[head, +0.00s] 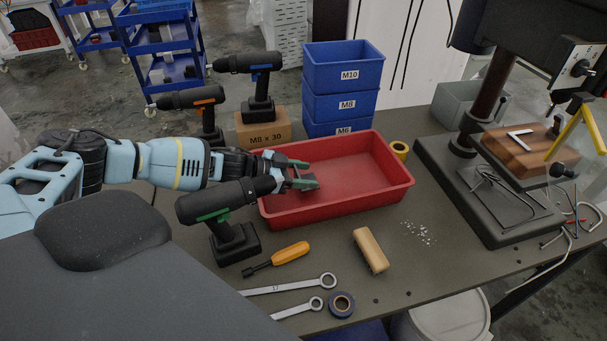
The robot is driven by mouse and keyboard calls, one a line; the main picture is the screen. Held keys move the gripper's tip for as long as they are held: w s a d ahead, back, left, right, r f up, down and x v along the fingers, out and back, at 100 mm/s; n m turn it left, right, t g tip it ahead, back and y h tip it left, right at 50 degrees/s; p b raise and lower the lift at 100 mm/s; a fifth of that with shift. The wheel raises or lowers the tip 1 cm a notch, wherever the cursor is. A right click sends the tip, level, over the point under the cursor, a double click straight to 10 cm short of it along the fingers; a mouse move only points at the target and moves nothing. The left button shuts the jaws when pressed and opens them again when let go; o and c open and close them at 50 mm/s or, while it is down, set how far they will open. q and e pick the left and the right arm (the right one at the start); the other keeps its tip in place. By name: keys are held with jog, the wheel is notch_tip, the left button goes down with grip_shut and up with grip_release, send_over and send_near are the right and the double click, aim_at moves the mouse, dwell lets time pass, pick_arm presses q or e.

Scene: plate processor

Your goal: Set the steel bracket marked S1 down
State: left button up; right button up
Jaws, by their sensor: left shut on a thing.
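My left gripper (300,174) reaches in from the left over the near left part of the red tray (385,191). Its greenish fingers are shut on a small grey metal piece, taken as the steel bracket (309,192). The fingers hide much of it, and no S1 mark can be read. The piece is inside the tray's outline, low between its walls; I cannot tell whether it touches the floor. My right gripper is not in view.
Drills, one green-marked (222,216), crowd the left. Blue bins (343,78) stand behind the tray. A drill press (487,195) stands right, with a light L-shaped piece on its wooden block (530,152). A screwdriver (290,253), brush (370,250), wrenches (290,287) and tape (342,304) lie in front.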

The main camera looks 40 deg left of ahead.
pick_arm(q)
jog(key=shift+s+f, duration=0.2)
jog(key=shift+f, duration=0.4)
jog(key=o, duration=1.2)
jog(key=shift+s+d+f, duration=0.1)
jog(key=shift+f, duration=0.15)
jog(key=shift+c, duration=0.2)
jog(key=shift+r, duration=0.45)
jog(key=v, duration=1.2)
jog(key=shift+w+r+p, duration=0.3)
jog(key=shift+r+p, duration=0.1)
jog(key=shift+r, duration=0.05)
